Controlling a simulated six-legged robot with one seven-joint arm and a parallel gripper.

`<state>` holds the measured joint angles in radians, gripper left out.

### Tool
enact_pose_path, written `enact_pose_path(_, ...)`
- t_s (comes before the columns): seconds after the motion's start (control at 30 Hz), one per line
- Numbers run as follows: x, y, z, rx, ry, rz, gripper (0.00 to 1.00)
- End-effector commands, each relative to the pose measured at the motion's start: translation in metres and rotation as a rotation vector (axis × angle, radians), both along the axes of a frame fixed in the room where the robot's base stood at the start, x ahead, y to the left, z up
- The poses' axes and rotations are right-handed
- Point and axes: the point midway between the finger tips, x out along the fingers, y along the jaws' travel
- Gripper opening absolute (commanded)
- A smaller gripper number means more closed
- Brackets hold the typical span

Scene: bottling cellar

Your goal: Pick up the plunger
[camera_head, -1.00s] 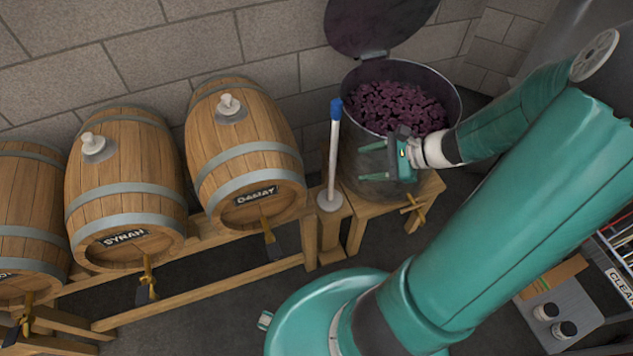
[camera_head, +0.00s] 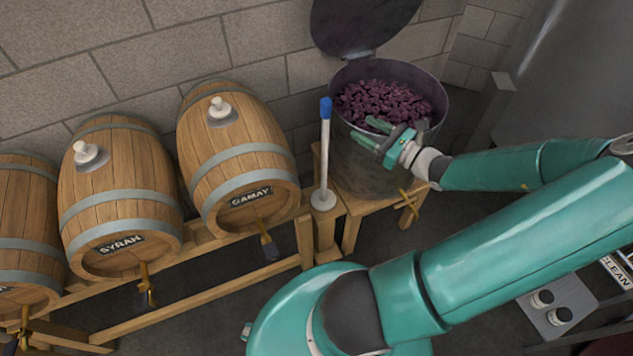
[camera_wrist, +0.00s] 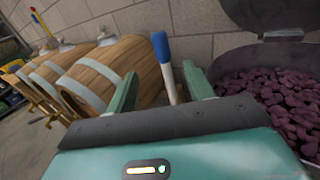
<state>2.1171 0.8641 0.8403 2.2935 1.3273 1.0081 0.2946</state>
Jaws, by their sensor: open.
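The plunger (camera_head: 324,155) stands upright on a small wooden stand beside the open vat. It has a white shaft, a blue grip at the top and a white disc at the bottom. My gripper (camera_head: 372,134) is open and empty, at the vat's front rim, to the right of the plunger and apart from it. In the wrist view the plunger's blue grip and upper shaft (camera_wrist: 163,62) show beyond and between the two fingers of my gripper (camera_wrist: 160,90). The plunger's lower part is hidden there behind my gripper body.
The metal vat (camera_head: 365,172) holds dark grapes (camera_head: 385,100), its lid (camera_head: 360,25) raised. Barrels marked GAMAY (camera_head: 240,160) and SYRAH (camera_head: 118,200) lie on a wooden rack (camera_head: 215,295) to the left. A wall (camera_head: 180,50) stands behind. A grey tray with two small containers (camera_head: 555,312) is lower right.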

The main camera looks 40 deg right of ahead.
Motion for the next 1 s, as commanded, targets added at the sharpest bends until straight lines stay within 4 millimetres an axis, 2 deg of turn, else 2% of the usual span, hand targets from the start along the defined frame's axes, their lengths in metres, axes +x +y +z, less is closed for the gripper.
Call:
enact_pose_path(0.4,0.069,0.012,0.001,-0.001,-0.001,0.001,0.53)
enact_pose_path(0.67,0.093,0.018,0.000,0.000,-0.001,0.003,0.53)
enact_pose_path(0.9,0.128,0.024,0.000,0.000,0.001,0.004,0.53)
enact_pose_path(1.0,0.133,0.024,0.000,-0.002,0.002,0.002,0.53)
